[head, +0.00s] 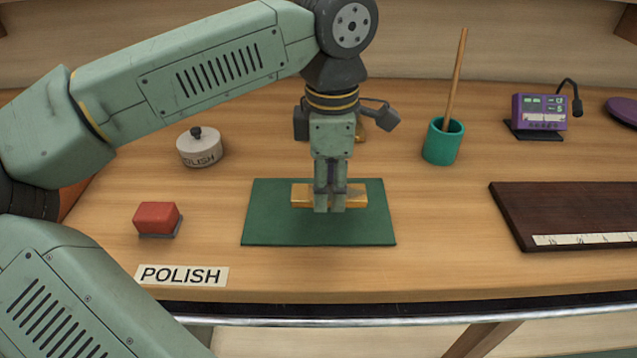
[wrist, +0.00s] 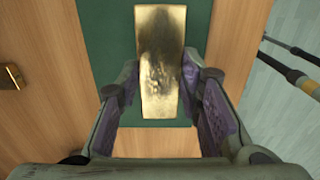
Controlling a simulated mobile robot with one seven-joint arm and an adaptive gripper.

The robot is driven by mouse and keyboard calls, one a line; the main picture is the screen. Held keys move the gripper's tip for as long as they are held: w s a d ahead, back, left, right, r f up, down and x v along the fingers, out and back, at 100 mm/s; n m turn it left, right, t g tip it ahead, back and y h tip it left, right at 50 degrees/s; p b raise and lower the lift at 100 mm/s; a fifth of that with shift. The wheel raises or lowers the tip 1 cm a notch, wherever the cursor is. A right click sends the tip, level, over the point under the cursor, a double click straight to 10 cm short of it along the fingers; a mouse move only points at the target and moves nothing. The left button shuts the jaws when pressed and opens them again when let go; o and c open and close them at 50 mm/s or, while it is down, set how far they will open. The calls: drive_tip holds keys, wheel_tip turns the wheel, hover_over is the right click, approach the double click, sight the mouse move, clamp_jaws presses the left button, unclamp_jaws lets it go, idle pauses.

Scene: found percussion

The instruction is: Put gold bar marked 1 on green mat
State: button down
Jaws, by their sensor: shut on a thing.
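The gold bar (head: 359,193) lies crosswise between the fingers of my gripper (head: 330,207), over the rear half of the green mat (head: 320,231). The gripper is shut on it near its middle. In the wrist view the gold bar (wrist: 160,60) shows a worn, dark-smudged top between the two fingers (wrist: 190,85), with the green mat (wrist: 113,25) beneath. The bar looks level and low, but I cannot tell whether it touches the mat. No number shows on the bar's visible faces.
A red block (head: 157,217) and a POLISH label (head: 182,275) are left of the mat. A lidded POLISH pot (head: 200,149) stands behind. A teal cup (head: 442,143) with a stick, a purple device (head: 539,112) and a dark board (head: 560,207) are right. Another gold object (head: 361,128) is partly hidden behind my gripper.

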drive_tip(key=shift+w+a+f, duration=0.15)
drive_tip(key=shift+w+a, duration=0.7)
drive_tip(key=shift+w, duration=0.1)
wheel_tip(320, 180, down, 2)
drive_tip(key=shift+f+p, duration=0.25)
drive_tip(key=shift+p, duration=0.55)
drive_tip(key=shift+f, duration=0.45)
drive_tip(key=shift+f, duration=0.2)
drive_tip(key=c, duration=1.1)
unclamp_jaws()
drive_tip(key=shift+r, duration=0.1)
